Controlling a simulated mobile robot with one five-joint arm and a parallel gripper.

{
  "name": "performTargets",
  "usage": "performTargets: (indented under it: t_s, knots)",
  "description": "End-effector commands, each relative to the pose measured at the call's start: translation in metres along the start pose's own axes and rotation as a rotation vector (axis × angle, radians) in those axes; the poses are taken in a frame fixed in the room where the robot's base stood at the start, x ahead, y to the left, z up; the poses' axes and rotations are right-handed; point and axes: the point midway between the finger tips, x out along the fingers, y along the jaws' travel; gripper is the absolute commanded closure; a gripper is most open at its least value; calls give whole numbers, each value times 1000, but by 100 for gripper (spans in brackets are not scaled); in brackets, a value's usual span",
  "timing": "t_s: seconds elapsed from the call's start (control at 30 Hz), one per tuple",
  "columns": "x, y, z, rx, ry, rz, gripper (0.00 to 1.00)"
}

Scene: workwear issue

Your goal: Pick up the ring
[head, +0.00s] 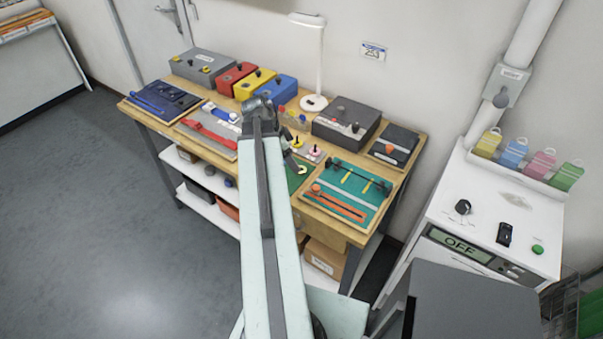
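I cannot make out a ring for certain. Small pieces lie at the middle of the wooden workbench (411,165), among them a yellow-topped piece (297,142) and a pink-and-white piece (314,152); they are too small to tell whether one is a ring. My pale arm reaches up over the bench to a dark joint. My gripper (300,170) seems to hang just right of the arm, over a green mat, close to these pieces. Its fingers are too small and dark to show whether they are open or shut. My arm hides part of the bench middle.
Grey, red, yellow and blue boxes (273,89) line the back, with a white lamp (314,102) and a dark grey box (347,120). A green mat with tools (349,192) lies right. A white cabinet (500,215) stands further right. Floor at left is clear.

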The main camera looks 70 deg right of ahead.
Motion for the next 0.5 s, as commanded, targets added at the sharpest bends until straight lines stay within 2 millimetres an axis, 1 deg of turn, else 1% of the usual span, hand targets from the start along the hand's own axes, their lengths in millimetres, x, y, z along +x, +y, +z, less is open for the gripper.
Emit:
performTargets:
  t_s: [0.2,0.27,0.33,0.5]
  knots:
    - [40,2,0,2,0,1,36]
    - [49,2,0,1,0,1,36]
    - [52,2,-2,1,0,1,36]
    - [49,2,-3,0,0,1,36]
